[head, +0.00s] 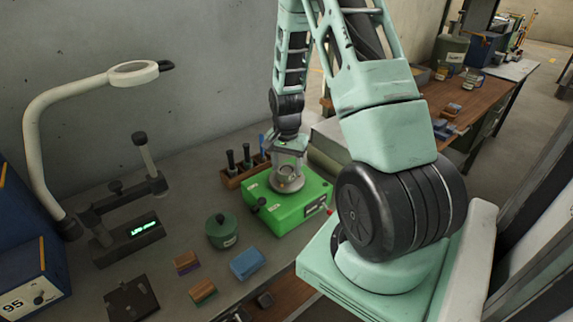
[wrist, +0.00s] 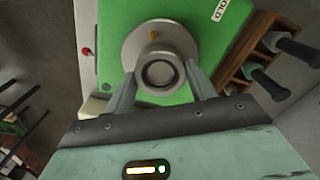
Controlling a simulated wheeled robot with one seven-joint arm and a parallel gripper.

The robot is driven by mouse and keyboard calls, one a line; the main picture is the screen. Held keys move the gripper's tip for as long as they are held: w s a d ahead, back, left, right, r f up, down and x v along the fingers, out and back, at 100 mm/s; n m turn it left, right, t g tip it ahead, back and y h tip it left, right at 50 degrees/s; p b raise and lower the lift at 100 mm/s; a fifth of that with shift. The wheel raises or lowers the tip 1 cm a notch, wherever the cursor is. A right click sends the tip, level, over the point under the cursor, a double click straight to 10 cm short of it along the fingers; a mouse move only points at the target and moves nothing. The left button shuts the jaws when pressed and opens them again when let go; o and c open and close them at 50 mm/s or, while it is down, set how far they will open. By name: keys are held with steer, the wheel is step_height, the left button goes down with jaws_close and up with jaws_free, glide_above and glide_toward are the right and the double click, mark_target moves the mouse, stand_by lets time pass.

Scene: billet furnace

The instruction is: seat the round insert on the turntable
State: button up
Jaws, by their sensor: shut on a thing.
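The round insert (wrist: 160,72), a small grey ring with a dark hollow middle, sits between the two fingers of my gripper (wrist: 162,92) in the wrist view. My gripper, pointing down in the head view (head: 288,160), is shut on it. I cannot tell whether the insert touches the disc.
The green box (head: 300,213) stands on the grey bench. Behind it is a wooden rack (head: 232,181) with dark-handled tools. A green lidded pot (head: 221,232), a blue block (head: 247,264) and a gauge with a lit display (head: 143,229) stand to the left. A lamp (head: 40,130) arches farther left.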

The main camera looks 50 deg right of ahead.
mark_target(287, 170)
steer(key=shift+f, duration=0.25)
steer(key=o, duration=1.2)
steer(key=shift+r, duration=0.15)
step_height(287, 170, up, 11)
steer(key=p, duration=0.8)
